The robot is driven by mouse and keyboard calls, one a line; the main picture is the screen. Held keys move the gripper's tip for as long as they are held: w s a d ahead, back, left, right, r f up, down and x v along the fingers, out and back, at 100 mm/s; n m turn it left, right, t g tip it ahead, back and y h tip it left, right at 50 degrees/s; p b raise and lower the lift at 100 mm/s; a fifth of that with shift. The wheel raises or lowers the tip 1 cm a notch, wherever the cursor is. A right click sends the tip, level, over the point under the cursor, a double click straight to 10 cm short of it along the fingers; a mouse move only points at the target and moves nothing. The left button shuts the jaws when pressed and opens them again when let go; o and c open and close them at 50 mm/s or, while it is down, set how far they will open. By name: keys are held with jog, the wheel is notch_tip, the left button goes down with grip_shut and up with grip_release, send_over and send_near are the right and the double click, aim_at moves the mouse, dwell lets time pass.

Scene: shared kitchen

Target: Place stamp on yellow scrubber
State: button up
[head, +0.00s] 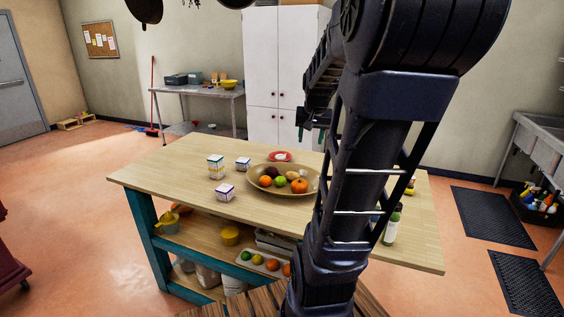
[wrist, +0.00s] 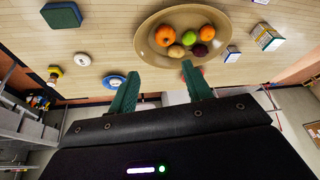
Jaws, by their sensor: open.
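My gripper (head: 314,118) is raised above the far side of the wooden table, with its green fingers apart. In the wrist view the gripper (wrist: 158,82) is open with nothing between its fingers. A small yellowish round piece with a dark part (wrist: 54,73) lies at the left of the wrist view; it may be the yellow scrubber. A yellow and dark piece (head: 410,187) shows right of my arm in the head view. A pale round piece (wrist: 82,59) lies close by. I cannot tell which object is the stamp. My arm hides part of the table.
A wide bowl of fruit (head: 256,184) stands on the table (head: 165,175). Several small white boxes, one a carton (head: 216,167), stand left of it. A red dish (head: 270,154) is behind it. A bottle (head: 392,228) stands at right.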

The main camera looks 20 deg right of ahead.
jog(key=s+a+n+y, duration=0.1)
jog(key=s+a+n, duration=0.4)
jog(key=s+a, duration=0.7)
jog(key=a, duration=0.3)
jog(key=shift+s+a+f, duration=0.2)
jog(key=shift+a+f, duration=0.05)
jog(key=shift+a, duration=0.05)
dwell(0.4)
